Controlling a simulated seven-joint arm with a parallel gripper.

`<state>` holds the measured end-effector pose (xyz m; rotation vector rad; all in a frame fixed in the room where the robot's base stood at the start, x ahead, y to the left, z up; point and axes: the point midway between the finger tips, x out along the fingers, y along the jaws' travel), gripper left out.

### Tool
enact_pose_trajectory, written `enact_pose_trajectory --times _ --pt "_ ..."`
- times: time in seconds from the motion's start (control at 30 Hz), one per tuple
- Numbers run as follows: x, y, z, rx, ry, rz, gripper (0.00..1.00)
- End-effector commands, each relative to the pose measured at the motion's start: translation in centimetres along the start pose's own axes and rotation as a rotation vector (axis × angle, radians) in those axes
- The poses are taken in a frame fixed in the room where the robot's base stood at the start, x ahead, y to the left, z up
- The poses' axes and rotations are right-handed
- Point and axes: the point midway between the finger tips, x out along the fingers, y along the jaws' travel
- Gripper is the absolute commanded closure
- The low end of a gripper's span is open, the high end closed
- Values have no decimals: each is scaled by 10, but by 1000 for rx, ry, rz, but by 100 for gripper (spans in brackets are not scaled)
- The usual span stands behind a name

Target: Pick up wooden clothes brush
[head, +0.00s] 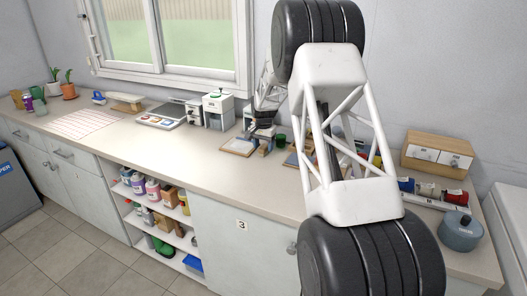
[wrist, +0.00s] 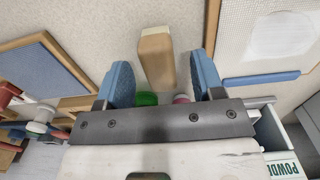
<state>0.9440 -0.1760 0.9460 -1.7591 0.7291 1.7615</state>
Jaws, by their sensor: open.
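A light wooden block-shaped piece (wrist: 157,60), which looks like the wooden clothes brush, stands out from the counter between my gripper's fingers in the wrist view. My gripper (wrist: 162,78) has two blue fingers spread apart, one on each side of it, with a visible gap on both sides. In the head view my gripper (head: 262,140) is low over the counter beside a wood-framed panel (head: 236,147); the brush is too small there to tell clearly.
A wood-framed mesh panel (wrist: 235,45) lies to the right and a dark wood-framed board (wrist: 40,68) to the left. A white dispenser (head: 218,108) stands close by on the counter (head: 190,150). The counter's front middle is clear.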

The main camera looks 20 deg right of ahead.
Motion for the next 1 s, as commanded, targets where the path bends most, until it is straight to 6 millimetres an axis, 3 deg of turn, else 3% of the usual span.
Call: enact_pose_trajectory --times 0.2,0.77,1.0 --pt "15 0 0 0 1 -1 38" --pt "16 0 0 0 1 -1 38" --pt "16 0 0 0 1 -1 74"
